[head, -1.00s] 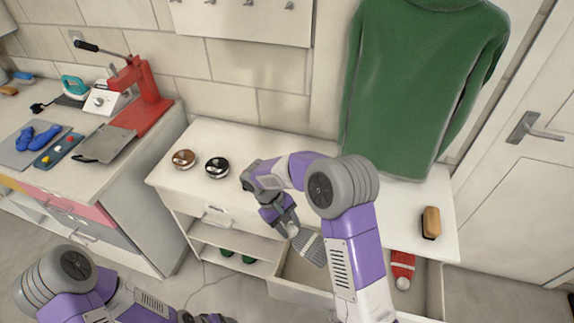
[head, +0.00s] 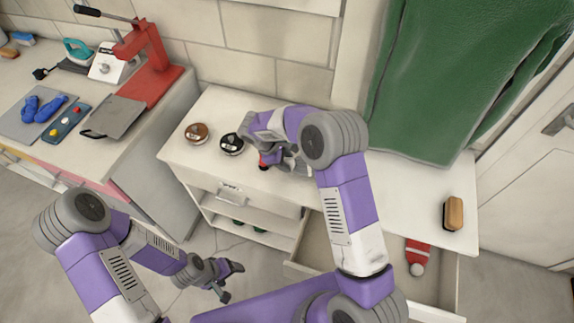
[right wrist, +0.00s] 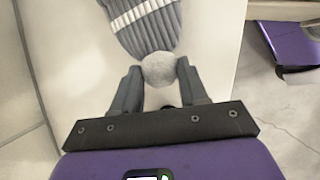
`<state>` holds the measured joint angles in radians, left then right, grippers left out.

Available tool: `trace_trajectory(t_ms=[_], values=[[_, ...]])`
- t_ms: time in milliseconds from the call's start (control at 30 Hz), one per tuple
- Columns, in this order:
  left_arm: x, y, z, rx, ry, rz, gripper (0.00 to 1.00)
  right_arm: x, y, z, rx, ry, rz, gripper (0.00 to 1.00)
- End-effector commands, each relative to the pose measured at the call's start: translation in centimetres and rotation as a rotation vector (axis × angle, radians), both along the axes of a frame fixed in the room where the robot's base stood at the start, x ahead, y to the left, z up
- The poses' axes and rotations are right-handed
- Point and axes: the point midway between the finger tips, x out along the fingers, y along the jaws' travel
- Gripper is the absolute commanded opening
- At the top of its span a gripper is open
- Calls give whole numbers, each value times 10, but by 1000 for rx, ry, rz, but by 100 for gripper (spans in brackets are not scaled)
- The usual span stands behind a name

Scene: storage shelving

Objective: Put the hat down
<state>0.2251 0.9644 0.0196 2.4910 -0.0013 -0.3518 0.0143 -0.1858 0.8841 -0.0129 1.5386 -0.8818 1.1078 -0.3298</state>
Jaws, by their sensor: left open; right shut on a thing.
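A grey knitted hat (right wrist: 150,28) with a white stripe and a grey pompom is in my right gripper (right wrist: 158,72). In the right wrist view the fingers are closed on the pompom, and the hat hangs out beyond them over a white surface. In the head view my right gripper (head: 272,152) is over the white cabinet top (head: 215,112), and the arm hides most of the hat. Whether the hat touches the top cannot be told. My left gripper (head: 222,277) is open and empty, low in front of the cabinet.
A brown tin (head: 197,132) and a black tin (head: 232,144) stand left of my right gripper. A brush (head: 453,213) lies at the right end. A red hat (head: 417,256) is in the open drawer (head: 330,245). A green sweater (head: 450,80) hangs behind.

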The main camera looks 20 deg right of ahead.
Motion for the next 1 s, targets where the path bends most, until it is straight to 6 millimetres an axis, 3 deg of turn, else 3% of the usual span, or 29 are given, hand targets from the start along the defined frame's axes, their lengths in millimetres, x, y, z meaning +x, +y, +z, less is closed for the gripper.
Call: trace_trajectory(t_ms=[200,567,600,733,1000], values=[[0,0,-6,0,0,0,72,-1,0,-30,0,2,0,12],[0,0,-8,0,-1,0,72,0,0,-35,1,-1,-1,12],[0,0,-7,0,-1,0,72,0,0,-35,1,-1,-1,46],[0,0,-7,0,-1,0,72,0,0,-34,1,0,-1,66],[0,0,-7,0,-1,0,72,0,0,-34,1,0,-1,69]])
